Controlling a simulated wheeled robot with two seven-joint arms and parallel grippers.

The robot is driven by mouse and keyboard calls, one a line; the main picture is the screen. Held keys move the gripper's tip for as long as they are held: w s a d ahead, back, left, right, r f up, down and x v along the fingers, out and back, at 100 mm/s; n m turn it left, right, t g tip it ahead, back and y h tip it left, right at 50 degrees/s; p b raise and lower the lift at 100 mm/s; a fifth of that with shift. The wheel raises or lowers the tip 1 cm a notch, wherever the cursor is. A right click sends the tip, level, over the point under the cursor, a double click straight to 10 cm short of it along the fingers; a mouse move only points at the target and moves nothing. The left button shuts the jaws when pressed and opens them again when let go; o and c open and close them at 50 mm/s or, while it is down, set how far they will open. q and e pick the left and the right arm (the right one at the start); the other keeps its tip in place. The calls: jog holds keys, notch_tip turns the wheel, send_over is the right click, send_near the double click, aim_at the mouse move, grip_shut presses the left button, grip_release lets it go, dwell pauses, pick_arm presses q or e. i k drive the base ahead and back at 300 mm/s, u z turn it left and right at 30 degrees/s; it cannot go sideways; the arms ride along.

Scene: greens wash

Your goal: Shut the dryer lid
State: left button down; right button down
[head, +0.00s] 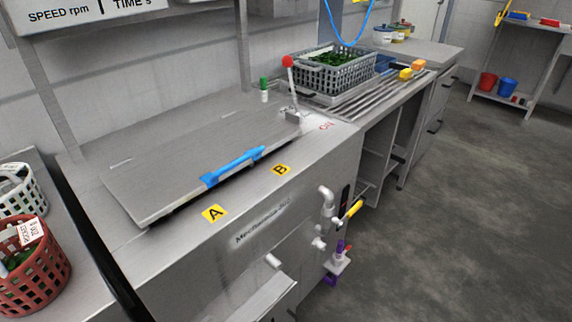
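The dryer lid (165,165) is a flat grey metal panel on top of the steel machine (250,225), left of centre in the head view. It lies almost flat. A dark gap shows under its front edge, so it looks slightly raised there; I cannot tell whether it is fully seated. A blue bar handle (232,166) runs along its front edge, near the yellow A and B labels. A lever with a red knob (288,61) stands at the lid's right rear. Neither of my grippers is in view.
A grey basket of greens (335,75) stands on the ribbed drainboard to the right. Red (38,265) and white (20,190) baskets sit at the left edge. Pipes and a yellow-handled valve (354,208) stick out from the machine's front. The floor at right is clear.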

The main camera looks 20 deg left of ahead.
aim_at(151, 185)
jog(key=z, duration=0.1)
jog(key=k, duration=0.35)
jog(key=u, duration=0.95)
